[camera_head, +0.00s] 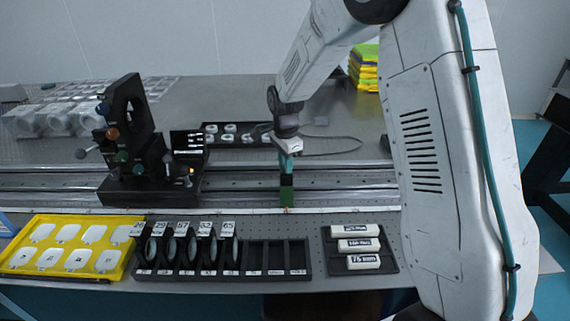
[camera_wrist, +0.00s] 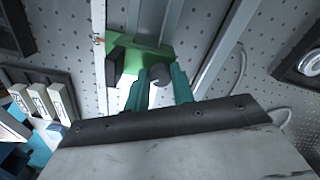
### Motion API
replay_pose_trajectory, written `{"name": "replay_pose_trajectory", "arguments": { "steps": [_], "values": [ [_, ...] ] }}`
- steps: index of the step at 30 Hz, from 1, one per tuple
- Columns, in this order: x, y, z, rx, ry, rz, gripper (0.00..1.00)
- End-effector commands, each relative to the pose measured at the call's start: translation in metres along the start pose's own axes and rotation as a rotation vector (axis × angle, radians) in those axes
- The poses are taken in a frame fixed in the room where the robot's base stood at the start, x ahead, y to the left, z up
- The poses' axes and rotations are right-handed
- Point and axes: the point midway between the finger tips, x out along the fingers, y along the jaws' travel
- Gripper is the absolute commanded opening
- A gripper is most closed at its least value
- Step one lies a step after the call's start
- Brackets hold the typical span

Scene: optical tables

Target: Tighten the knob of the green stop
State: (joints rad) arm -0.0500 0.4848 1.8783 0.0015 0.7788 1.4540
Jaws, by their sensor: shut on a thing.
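The green stop (camera_head: 287,192) stands on the rail at the middle of the table in the head view. In the wrist view the green stop (camera_wrist: 150,58) sits across the rail, with a black block at its left end. Its dark round knob (camera_wrist: 160,74) shows at the near side of the stop. My gripper (camera_head: 287,165) reaches down just above the stop, and its teal fingers (camera_wrist: 162,86) lie on both sides of the knob. The fingers are shut on the knob. The knob is hidden in the head view.
A black optical mount (camera_head: 128,140) stands on the rail to the left. A black rack (camera_head: 262,258) with several lenses is in front, beside a yellow tray (camera_head: 115,262). A black tray with white blocks (camera_head: 390,262) lies front right. The rail near the stop is clear.

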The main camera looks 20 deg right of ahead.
Motion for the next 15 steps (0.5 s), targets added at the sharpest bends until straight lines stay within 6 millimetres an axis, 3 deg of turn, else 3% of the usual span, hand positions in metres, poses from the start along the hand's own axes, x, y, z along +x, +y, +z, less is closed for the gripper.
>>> {"name": "replay_pose_trajectory", "arguments": {
  "steps": [15],
  "values": [
    [-0.0006,0.0002,-0.0008,-0.396,0.002,-0.002,0.01]
  ]
}}
